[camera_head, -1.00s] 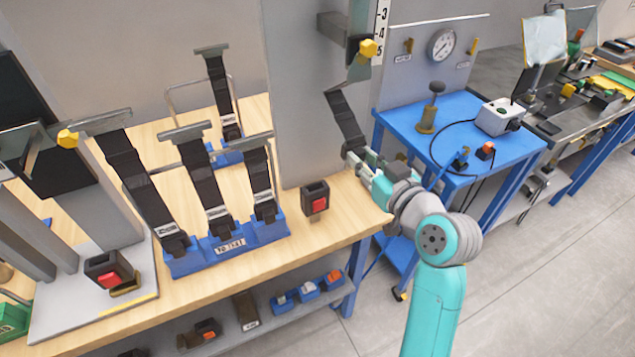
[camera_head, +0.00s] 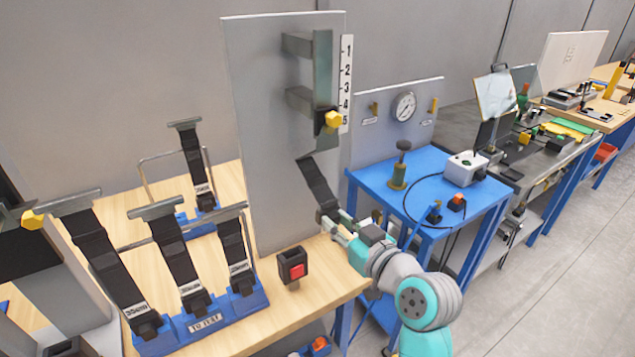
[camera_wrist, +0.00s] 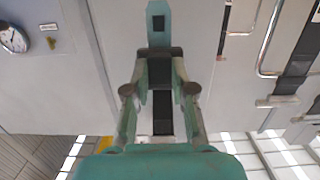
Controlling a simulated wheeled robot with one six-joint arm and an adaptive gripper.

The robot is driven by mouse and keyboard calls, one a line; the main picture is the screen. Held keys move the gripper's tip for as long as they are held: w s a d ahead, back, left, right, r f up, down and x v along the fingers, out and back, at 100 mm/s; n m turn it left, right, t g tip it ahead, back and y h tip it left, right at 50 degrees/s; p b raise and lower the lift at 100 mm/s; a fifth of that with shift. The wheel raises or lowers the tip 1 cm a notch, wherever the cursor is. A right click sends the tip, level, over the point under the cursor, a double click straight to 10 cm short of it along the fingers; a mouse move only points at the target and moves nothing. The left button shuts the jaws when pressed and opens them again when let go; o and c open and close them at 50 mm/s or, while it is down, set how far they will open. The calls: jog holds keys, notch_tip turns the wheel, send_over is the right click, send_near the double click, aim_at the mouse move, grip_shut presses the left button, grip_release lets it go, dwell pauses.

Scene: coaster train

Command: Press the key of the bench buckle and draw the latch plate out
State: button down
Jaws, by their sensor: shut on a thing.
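The bench buckle (camera_head: 292,266) is a black block with a red key, standing upright near the bench's front edge. A black strap (camera_head: 317,184) hangs slanting from the upright grey panel, and its lower end reaches my gripper (camera_head: 338,222), right of the buckle and higher in the picture. In the wrist view my gripper (camera_wrist: 160,82) is shut on the latch plate (camera_wrist: 158,28), a flat tongue with a dark square slot, pointing away from the camera. The black strap also shows between the fingers (camera_wrist: 163,112). The plate is apart from the buckle. The fingers hide its held part.
A blue rack (camera_head: 205,322) with several black straps stands on the wooden bench left of the buckle. The panel (camera_head: 265,130) rises behind, with a yellow knob (camera_head: 332,121) and a number scale. A blue table (camera_head: 425,190) with a gauge board stands to the right.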

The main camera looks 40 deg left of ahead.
notch_tip(320, 180, down, 10)
jog(key=shift+r, duration=0.2)
jog(key=c, duration=0.9)
grip_release()
jog(key=shift+f, duration=0.15)
jog(key=v, duration=1.2)
